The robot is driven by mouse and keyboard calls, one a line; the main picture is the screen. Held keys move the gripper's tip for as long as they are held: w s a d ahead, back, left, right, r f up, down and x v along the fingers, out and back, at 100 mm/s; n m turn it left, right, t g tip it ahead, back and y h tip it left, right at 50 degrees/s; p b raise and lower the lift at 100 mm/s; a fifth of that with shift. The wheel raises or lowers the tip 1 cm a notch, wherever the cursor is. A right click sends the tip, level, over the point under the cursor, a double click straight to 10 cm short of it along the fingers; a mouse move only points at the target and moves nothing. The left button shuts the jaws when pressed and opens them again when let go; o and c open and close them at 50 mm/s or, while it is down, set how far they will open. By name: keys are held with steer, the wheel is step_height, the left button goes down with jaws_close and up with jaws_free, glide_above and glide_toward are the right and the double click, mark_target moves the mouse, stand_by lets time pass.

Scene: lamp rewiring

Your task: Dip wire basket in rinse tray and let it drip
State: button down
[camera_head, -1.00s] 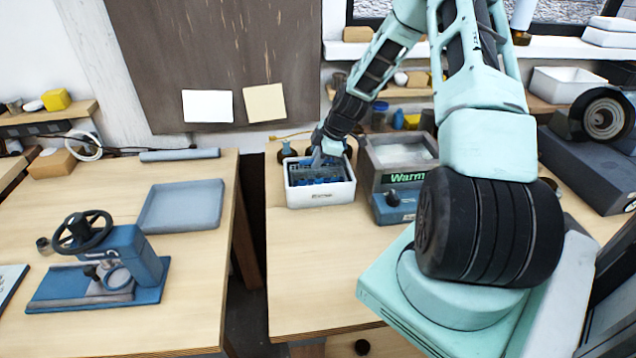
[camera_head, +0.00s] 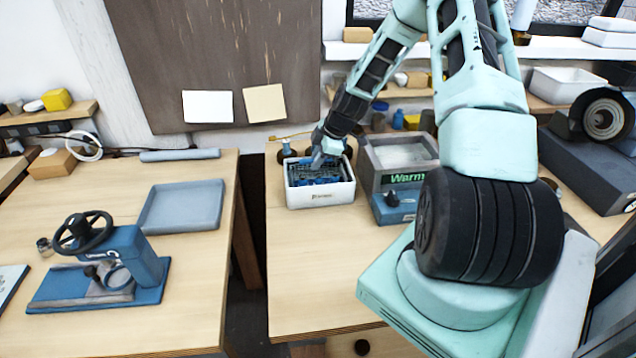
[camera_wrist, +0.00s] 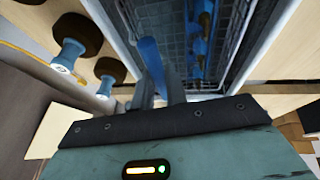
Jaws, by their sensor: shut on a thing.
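A dark wire basket (camera_head: 303,174) sits inside a white tray (camera_head: 320,199) with a small label too small to read. The basket holds several blue parts and also shows in the wrist view (camera_wrist: 232,50), where its mesh fills the top. My gripper (camera_head: 319,161) is above the tray, at the basket's back. In the wrist view my gripper (camera_wrist: 162,88) is shut at a blue upright piece (camera_wrist: 151,58) that looks like the basket's handle. Whether the basket touches the tray floor is hidden.
A grey box marked "Warm" (camera_head: 372,170) stands close to the tray's right. An empty grey tray (camera_head: 180,207) and a blue handwheel press (camera_head: 100,265) are on the left table. A gap separates the tables. Bench front is clear.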

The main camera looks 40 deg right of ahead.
steer(key=shift+r+p, duration=2.4)
steer(key=shift+r, duration=1.75)
steer(key=shift+r+p, duration=1.3)
steer(key=shift+r, duration=0.7)
